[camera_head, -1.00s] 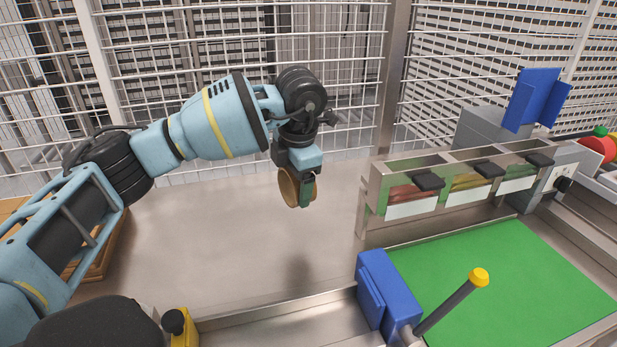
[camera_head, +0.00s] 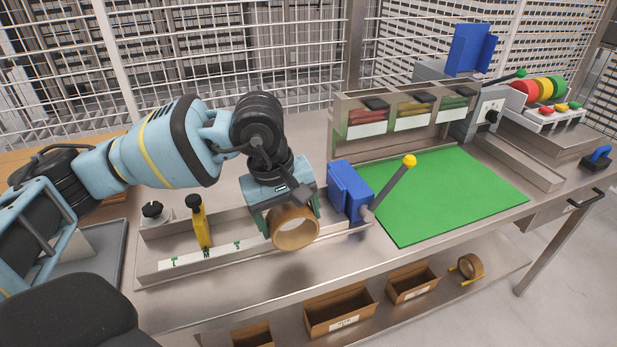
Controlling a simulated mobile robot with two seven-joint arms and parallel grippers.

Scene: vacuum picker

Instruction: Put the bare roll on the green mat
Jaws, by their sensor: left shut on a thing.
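The bare roll, a tan ring (camera_head: 295,229), is held in my left gripper (camera_head: 283,212), which is shut on it. The roll hangs in the air, its open face toward the camera, in front of the metal channel on the bench and left of the mat. The green mat (camera_head: 450,190) lies flat on the bench at the right, and its surface is clear. A blue block with a yellow-tipped lever (camera_head: 348,190) stands at the mat's left edge, between the roll and the mat. My right gripper is not in view.
A rack with three windowed bins (camera_head: 400,118) stands behind the mat. A yellow clamp (camera_head: 199,222) stands on the channel at the left. Cardboard boxes (camera_head: 340,310) and another roll on a yellow holder (camera_head: 469,266) sit on the lower shelf. Coloured discs (camera_head: 540,89) are at the far right.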

